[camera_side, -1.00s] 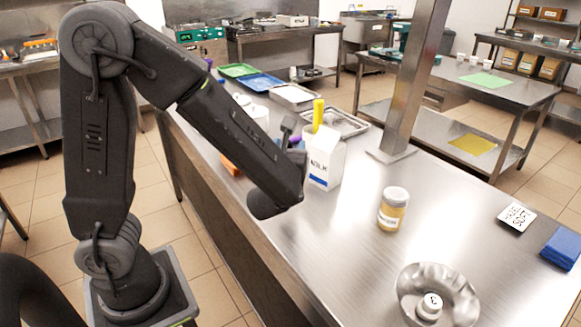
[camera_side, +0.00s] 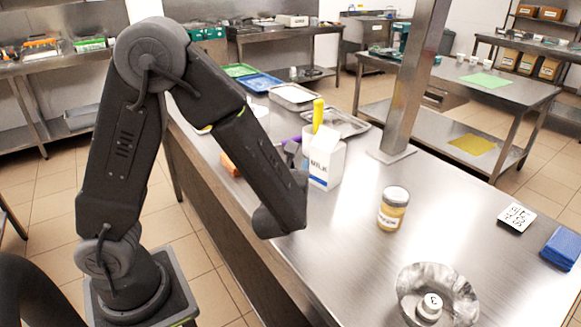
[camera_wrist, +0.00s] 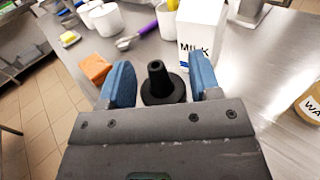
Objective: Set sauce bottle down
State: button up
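The sauce bottle shows in the wrist view as a round black cap with a pointed nozzle (camera_wrist: 160,85), upright between the blue fingers of my gripper (camera_wrist: 162,82). The fingers sit close against both sides of the cap, and I take them as shut on it. The bottle's body is hidden below the cap, so I cannot tell whether its base touches the steel table (camera_side: 350,235). In the side view my forearm hides the bottle and most of my gripper, just left of the milk carton (camera_side: 325,162).
The milk carton (camera_wrist: 203,28) stands close beyond my right finger. An orange block (camera_wrist: 95,68) and a purple-handled scoop (camera_wrist: 130,42) lie left of it. A yellow-filled jar (camera_side: 393,208) and a metal bowl (camera_side: 462,285) stand to the right. Table between carton and jar is clear.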

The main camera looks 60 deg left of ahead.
jog(key=shift+o, duration=1.3)
jog(key=shift+r, duration=0.15)
jog(key=shift+s+d, duration=0.2)
jog(key=shift+d, duration=0.05)
jog(key=v, duration=1.1)
jog(key=s+a+n+g+h, duration=0.5)
jog(key=s+n+g, duration=0.5)
jog(key=n, duration=0.6)
jog(key=w+d+r+n+t+h, duration=0.1)
jog(key=d+r+n+t+h, duration=0.1)
jog(key=d+r+n+h, duration=0.2)
notch_tip(320, 180, up, 4)
jog(key=n+h, duration=0.3)
jog(key=n, duration=0.4)
jog(key=shift+d+t+h, duration=0.3)
jog(key=shift+t+h, duration=0.1)
